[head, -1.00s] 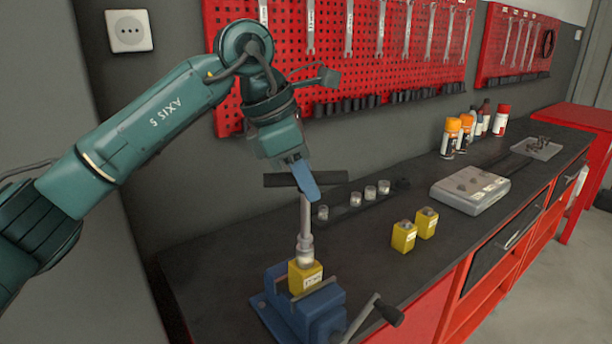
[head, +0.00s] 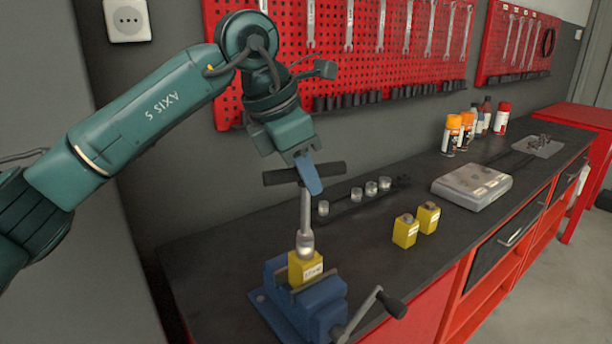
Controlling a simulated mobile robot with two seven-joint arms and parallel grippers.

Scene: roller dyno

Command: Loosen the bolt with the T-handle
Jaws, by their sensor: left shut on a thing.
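The T-handle (head: 306,215) stands nearly upright, its black crossbar (head: 333,170) at the top and its socket at the bottom. My left gripper (head: 308,176) is shut on the T-handle at the crossbar; its blue finger covers the middle of the bar. The socket end sits over the top of a yellow block (head: 306,270) with a white label, and hides the bolt there. The block is clamped in a blue vise (head: 318,305) on the dark workbench. My right gripper is not in view.
Two more yellow blocks (head: 405,231) with bolts stand right of the vise. Several loose sockets (head: 354,195) lie behind the T-handle. A grey box (head: 471,187) and spray cans (head: 452,135) are further right. The vise crank (head: 392,304) sticks out at the front.

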